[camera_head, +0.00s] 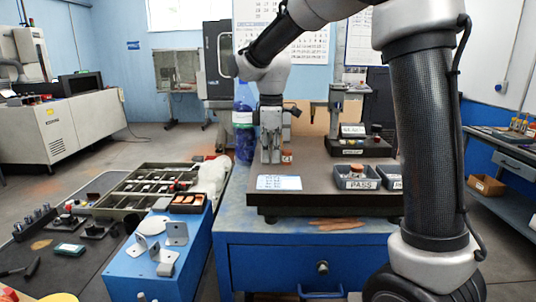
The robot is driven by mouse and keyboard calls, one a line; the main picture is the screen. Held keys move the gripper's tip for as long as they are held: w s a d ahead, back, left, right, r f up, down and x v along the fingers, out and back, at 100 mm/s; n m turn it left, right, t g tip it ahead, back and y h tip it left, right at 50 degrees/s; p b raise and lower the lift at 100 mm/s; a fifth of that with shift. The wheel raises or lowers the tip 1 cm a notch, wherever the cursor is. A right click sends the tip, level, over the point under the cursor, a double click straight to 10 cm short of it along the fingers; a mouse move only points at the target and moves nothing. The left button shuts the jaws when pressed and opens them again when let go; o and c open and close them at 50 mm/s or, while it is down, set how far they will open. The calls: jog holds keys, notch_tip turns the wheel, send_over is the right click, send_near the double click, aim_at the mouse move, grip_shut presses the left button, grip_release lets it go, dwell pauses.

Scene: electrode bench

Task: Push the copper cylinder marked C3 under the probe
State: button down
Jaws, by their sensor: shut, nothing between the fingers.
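My gripper (271,160) points down over the dark bench plate (320,197), its fingers shut and empty. A small copper cylinder (287,156) shows just right of the fingertips; its mark is too small to read, so I cannot tell if it is C3. I cannot tell whether the fingers touch it. The instrument with the probe (337,103) stands farther right and back, on a dark base (358,149) with a small display. The spot under the probe is too small to make out clearly.
A PASS tray (357,184) with a copper-coloured piece in it stands at the front right, with another tray (396,183) beside it. A white card (279,183) lies at the front left. A blue bottle (244,125) stands behind and left of my gripper.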

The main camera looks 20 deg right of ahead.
aim_at(302, 164)
jog(key=s+d, duration=0.1)
jog(key=d, duration=0.4)
jog(key=s+d, duration=0.1)
jog(key=d, duration=0.2)
jog(key=shift+s+d, duration=0.2)
jog(key=shift+s, duration=0.15)
